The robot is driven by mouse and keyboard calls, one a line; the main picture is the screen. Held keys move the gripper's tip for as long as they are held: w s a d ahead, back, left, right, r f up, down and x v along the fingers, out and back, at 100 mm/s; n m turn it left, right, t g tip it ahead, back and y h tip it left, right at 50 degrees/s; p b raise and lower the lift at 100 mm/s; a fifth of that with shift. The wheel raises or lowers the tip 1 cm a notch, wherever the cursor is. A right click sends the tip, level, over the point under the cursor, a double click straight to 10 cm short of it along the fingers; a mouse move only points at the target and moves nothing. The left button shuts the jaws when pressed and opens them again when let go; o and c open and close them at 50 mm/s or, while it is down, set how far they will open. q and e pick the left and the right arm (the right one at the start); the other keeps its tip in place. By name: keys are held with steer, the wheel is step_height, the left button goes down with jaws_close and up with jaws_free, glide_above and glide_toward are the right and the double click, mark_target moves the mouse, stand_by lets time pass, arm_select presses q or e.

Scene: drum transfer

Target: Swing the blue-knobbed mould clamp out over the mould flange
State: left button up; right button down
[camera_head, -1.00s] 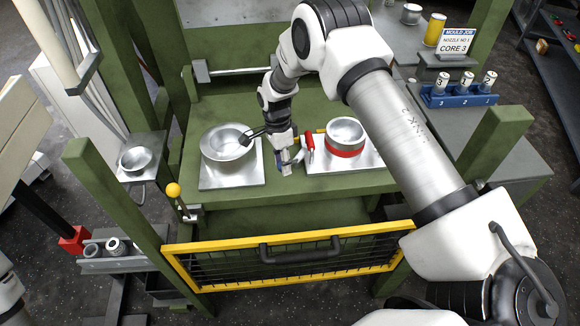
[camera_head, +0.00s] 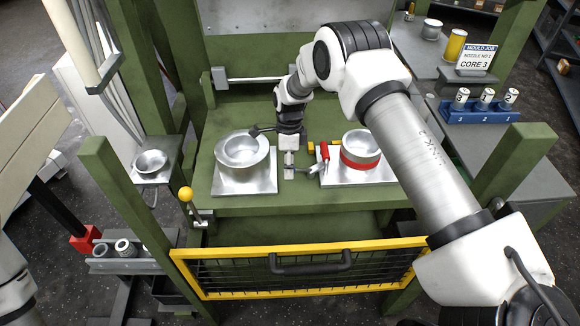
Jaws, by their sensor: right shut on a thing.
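My right gripper (camera_head: 289,152) points down between the two moulds. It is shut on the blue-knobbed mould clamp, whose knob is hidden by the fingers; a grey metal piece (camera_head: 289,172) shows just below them. The left silver mould (camera_head: 241,155) is a round bowl with a wide flange on a square plate. A dark part beside the gripper reaches left to the mould's rim; I cannot tell whether the clamp is over the flange. A red-handled clamp (camera_head: 324,152) stands beside the right mould (camera_head: 361,146), which has a red band. My left gripper is out of view.
A yellow-framed mesh guard (camera_head: 300,272) with a dark handle crosses the front. Green posts stand on both sides. A yellow-knobbed lever (camera_head: 186,194) is at the front left. A blue rack (camera_head: 480,112) with numbered cylinders is at the right.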

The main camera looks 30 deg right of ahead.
steer(key=shift+s+f, duration=0.1)
steer(key=c, duration=1.1)
jaws_free()
steer(key=o, duration=0.4)
steer(key=shift+a, duration=0.1)
steer(key=shift+c, duration=0.2)
steer(key=shift+w, duration=0.25)
step_height(320, 180, up, 12)
steer(key=w+d, duration=0.1)
steer(key=w, duration=0.1)
steer(key=shift+f, duration=0.15)
